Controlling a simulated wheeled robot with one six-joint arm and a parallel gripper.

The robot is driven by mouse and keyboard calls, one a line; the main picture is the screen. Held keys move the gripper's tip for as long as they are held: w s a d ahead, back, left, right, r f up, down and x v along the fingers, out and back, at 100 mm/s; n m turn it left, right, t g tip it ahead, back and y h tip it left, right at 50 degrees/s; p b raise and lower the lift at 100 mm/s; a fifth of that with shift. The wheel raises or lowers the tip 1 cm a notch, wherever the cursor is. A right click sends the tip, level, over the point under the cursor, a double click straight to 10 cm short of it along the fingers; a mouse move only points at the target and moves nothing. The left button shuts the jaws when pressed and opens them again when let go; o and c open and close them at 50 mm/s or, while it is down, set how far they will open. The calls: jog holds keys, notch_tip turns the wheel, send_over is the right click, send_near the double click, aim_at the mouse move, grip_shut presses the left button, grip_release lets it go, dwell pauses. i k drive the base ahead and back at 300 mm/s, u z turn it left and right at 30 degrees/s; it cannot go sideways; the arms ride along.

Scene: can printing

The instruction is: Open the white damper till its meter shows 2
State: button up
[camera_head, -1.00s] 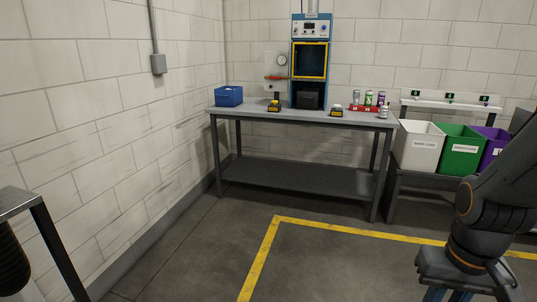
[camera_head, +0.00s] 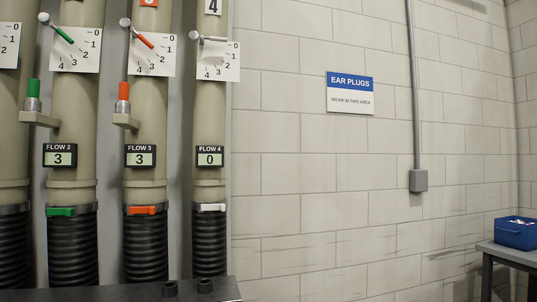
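The white damper lever (camera_head: 213,39) is on the rightmost beige duct, under a sign with the number 4. It lies about level and points right, toward the 0 on its white dial plate (camera_head: 222,62). A round grey knob (camera_head: 195,35) is at the lever's left end. The meter labelled FLOW 4 (camera_head: 209,156) below reads 0. A white clip (camera_head: 209,207) is at the top of the black hose under this duct. My gripper is not in view.
The neighbouring ducts have a green lever (camera_head: 63,34) and an orange lever (camera_head: 145,41); meters FLOW 2 (camera_head: 60,155) and FLOW 3 (camera_head: 140,155) read 3. A dark ledge (camera_head: 120,292) is below. A blue bin (camera_head: 516,232) stands on a table at right.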

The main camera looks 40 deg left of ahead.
aim_at(194, 36)
jog(key=u, duration=0.95)
jog(key=i, duration=0.95)
jog(key=u, duration=0.75)
